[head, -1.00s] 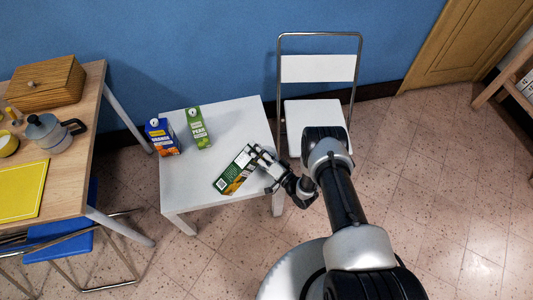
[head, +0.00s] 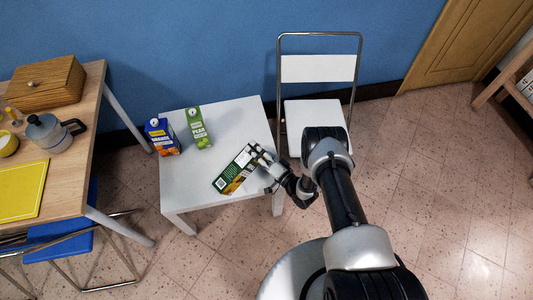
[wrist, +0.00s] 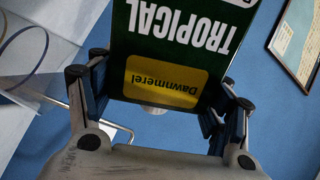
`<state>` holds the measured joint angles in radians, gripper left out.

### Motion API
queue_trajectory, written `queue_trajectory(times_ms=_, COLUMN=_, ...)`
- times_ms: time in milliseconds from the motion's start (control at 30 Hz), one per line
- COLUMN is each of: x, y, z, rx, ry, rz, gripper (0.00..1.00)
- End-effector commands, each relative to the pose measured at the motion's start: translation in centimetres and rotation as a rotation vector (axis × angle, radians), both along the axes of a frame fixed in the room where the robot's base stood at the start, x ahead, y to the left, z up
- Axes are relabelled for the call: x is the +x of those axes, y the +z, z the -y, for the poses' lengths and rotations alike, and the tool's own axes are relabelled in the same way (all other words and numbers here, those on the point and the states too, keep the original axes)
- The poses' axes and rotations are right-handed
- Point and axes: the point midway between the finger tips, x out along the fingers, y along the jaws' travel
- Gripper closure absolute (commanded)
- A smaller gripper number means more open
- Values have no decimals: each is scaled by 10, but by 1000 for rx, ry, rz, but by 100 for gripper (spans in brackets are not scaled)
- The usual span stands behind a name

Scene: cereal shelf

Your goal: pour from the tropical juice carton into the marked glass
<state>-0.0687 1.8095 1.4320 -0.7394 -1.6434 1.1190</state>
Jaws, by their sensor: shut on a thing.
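The tropical juice carton (head: 228,178), dark green with an orange fruit picture, is tilted over the front right of the small white table. My gripper (head: 258,156) is shut on it from the right. In the wrist view the carton (wrist: 180,45) stands between the fingers (wrist: 160,105), its "TROPICAL" lettering and yellow label upside down. A clear curved shape with a thin dark band (wrist: 44,52) at the left of the wrist view looks like the marked glass. I cannot make out the glass in the head view, and cannot tell whether juice is flowing.
An orange juice carton (head: 162,138) and a pear juice carton (head: 199,128) stand upright at the back left of the white table (head: 235,115). A wooden table (head: 70,175) with a moka pot (head: 46,133) is at the left.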

Motion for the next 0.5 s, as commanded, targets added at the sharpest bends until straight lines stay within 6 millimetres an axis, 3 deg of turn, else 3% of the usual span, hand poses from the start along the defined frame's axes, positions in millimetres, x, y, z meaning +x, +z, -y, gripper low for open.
queue_trajectory(times_ms=500, x=1, y=1, z=0, rx=22, ry=1, rz=-17, gripper=94)
